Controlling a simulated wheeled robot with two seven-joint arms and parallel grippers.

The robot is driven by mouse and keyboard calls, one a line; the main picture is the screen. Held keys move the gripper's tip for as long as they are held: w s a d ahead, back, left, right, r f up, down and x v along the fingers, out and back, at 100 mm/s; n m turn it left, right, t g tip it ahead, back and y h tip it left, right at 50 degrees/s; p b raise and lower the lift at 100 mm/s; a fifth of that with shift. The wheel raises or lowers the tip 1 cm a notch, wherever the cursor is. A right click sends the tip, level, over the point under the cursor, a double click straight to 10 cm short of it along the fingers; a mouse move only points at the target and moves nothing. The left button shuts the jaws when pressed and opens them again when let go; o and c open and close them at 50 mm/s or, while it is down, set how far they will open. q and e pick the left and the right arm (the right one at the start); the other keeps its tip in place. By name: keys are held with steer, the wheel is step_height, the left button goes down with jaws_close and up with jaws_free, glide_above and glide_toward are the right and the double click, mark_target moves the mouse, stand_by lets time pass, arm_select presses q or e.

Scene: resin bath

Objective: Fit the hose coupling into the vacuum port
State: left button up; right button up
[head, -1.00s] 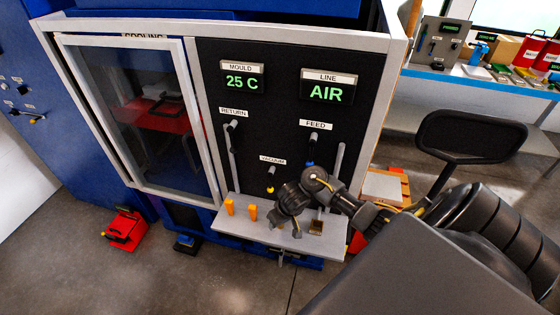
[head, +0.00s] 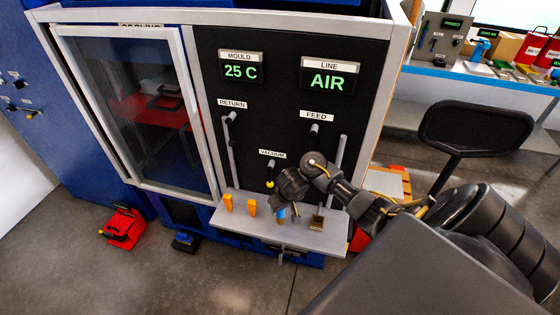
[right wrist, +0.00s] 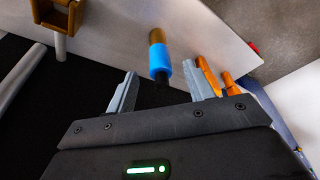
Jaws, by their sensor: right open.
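The hose coupling shows in the right wrist view as a short upright piece with a blue collar (right wrist: 160,62) and a brown-orange end. In the head view its blue part (head: 281,214) shows just under my right gripper, over the grey shelf. My right gripper (head: 284,210) is open; its two fingers (right wrist: 160,78) stand on either side of the coupling with gaps. The vacuum port (head: 270,170), a dark fitting with a yellow tip, is on the black panel under the VACUUM label, up and left of the gripper. My left gripper is not in view.
Two orange pegs (head: 240,204) stand on the grey shelf (head: 230,220) left of the gripper. A brown square holder (head: 317,224) is to its right. RETURN (head: 230,118) and FEED (head: 314,129) fittings sit higher on the panel. A glass door (head: 130,110) is at left.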

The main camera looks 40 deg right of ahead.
mark_target(280, 215)
steer(key=b+x, duration=0.2)
steer(key=x, duration=0.3)
steer(key=shift+w+b, duration=0.2)
steer(key=shift+b, duration=0.2)
steer(key=shift+c, duration=0.2)
steer(key=c, duration=1.1)
steer(key=shift+r, duration=0.1)
